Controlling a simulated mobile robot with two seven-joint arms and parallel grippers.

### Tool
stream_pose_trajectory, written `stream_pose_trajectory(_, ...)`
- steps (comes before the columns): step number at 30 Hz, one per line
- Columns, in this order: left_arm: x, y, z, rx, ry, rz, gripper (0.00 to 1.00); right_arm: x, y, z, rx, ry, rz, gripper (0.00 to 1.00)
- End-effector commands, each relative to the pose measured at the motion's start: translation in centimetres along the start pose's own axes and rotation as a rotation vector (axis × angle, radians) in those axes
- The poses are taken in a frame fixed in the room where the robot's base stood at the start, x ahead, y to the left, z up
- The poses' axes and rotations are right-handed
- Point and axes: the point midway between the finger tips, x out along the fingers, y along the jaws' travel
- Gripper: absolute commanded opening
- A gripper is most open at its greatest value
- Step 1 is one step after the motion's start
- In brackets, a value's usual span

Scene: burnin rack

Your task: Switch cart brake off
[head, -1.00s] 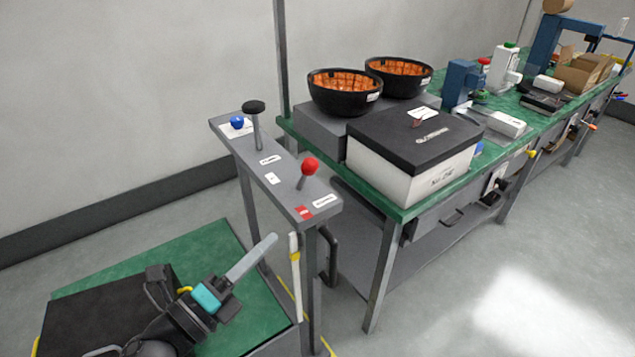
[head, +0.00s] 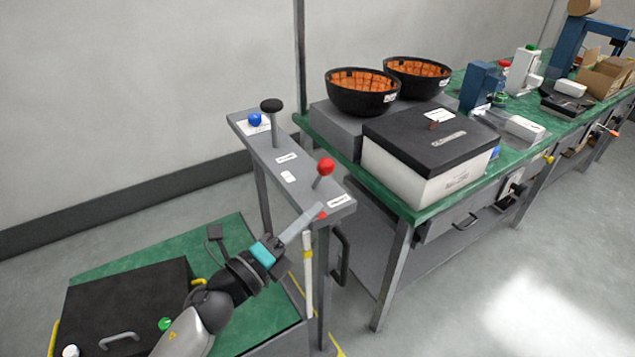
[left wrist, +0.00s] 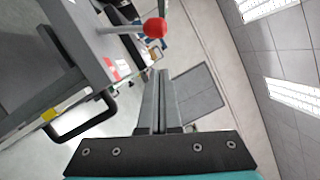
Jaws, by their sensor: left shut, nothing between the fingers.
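A narrow grey control panel (head: 262,153) on legs carries a lever with a red ball knob (head: 326,166) at its near end. A lever with a black round knob (head: 271,105) and a blue knob (head: 254,119) are at its far end. The red knob also shows in the left wrist view (left wrist: 155,27), above and left of the fingertips. My left gripper (head: 318,210) is shut and empty, its fingertips near the panel's near edge, below the red knob. I cannot tell whether they touch the panel. My right gripper is not in view.
A green-topped bench (head: 432,207) right of the panel holds a white box with black lid (head: 428,140) and two black bowls (head: 362,92). A green surface (head: 150,250) with a black case (head: 125,300) lies below my left arm. Floor at the right is clear.

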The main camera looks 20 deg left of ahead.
Motion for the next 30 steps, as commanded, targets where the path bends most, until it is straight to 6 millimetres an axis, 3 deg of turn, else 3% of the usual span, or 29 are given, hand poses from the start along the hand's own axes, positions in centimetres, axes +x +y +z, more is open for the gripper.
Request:
stream_pose_trajectory(5, 2.9, -0.2, 0.2, 0.001, 0.0, -0.003, 0.0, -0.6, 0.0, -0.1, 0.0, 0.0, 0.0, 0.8)
stream_pose_trajectory(12, 4.8, -0.1, 2.3, 0.002, 0.0, -0.001, 0.0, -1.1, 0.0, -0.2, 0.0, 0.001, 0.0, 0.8)
stream_pose_trajectory(30, 5.3, -0.1, 2.9, -0.005, 0.001, 0.002, 0.0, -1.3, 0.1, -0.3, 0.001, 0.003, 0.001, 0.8)
